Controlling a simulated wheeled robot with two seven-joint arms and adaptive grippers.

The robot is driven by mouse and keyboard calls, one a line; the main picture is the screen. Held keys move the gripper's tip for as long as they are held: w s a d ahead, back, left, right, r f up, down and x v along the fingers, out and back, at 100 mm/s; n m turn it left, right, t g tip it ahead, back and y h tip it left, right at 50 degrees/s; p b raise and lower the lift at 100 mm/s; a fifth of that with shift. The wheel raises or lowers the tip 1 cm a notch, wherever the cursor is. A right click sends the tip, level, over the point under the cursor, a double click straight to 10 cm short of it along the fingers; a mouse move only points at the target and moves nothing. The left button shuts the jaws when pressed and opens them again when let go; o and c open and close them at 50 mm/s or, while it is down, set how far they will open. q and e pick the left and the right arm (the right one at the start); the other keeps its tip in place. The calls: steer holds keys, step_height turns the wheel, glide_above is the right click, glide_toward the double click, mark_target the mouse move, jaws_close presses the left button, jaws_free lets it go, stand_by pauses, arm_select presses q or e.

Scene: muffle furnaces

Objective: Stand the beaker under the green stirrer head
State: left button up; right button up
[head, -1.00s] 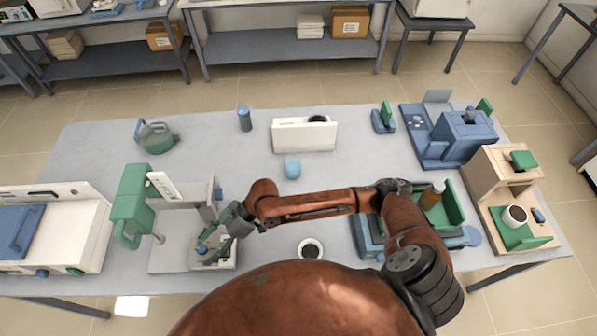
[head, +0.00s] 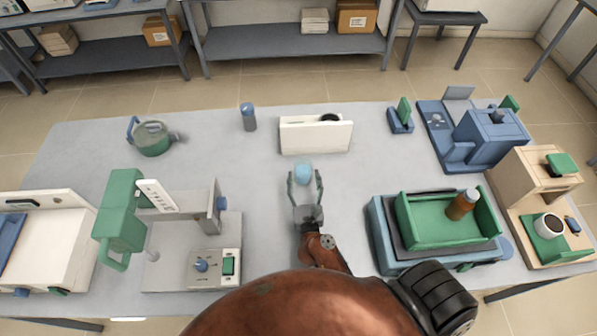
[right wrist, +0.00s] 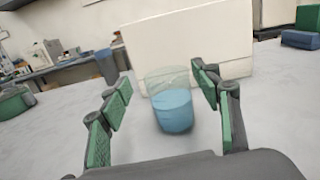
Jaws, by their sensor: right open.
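The beaker (head: 303,173), clear with blue liquid, stands upright on the table in front of a white box. It also shows in the right wrist view (right wrist: 173,108), between and beyond the green-padded fingers. My right gripper (head: 305,184) is open, its fingertips reaching toward the beaker's near side; I cannot tell whether they touch it. The green stirrer head (head: 120,212) is on a stand at the left, over a grey base plate (head: 175,268) with a control panel (head: 215,268). My left gripper is not in view.
A white box (head: 316,137) stands just behind the beaker. A green tray (head: 425,240) holding a brown bottle (head: 461,205) is at the right. A green kettle (head: 152,139) and a blue cylinder (head: 248,118) stand at the back left. The table between beaker and stirrer is clear.

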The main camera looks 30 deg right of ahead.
mark_target(303, 160)
steer(key=shift+s+a+f, duration=0.1)
steer(key=shift+s+f, duration=0.2)
steer(key=shift+f, duration=0.5)
steer(key=shift+d+g, duration=0.25)
steer(key=shift+g, duration=0.05)
steer(key=x, duration=0.5)
steer(key=shift+w+f, duration=0.1)
steer(key=shift+w, duration=0.3)
steer(key=shift+m, duration=0.3)
steer(key=shift+x, duration=3.1)
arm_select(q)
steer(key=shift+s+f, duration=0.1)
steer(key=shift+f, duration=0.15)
arm_select(e)
steer(key=shift+s+d, duration=0.1)
steer(key=shift+c, duration=0.7)
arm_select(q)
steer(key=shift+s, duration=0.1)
arm_select(e)
steer(key=c, duration=1.4)
jaws_close()
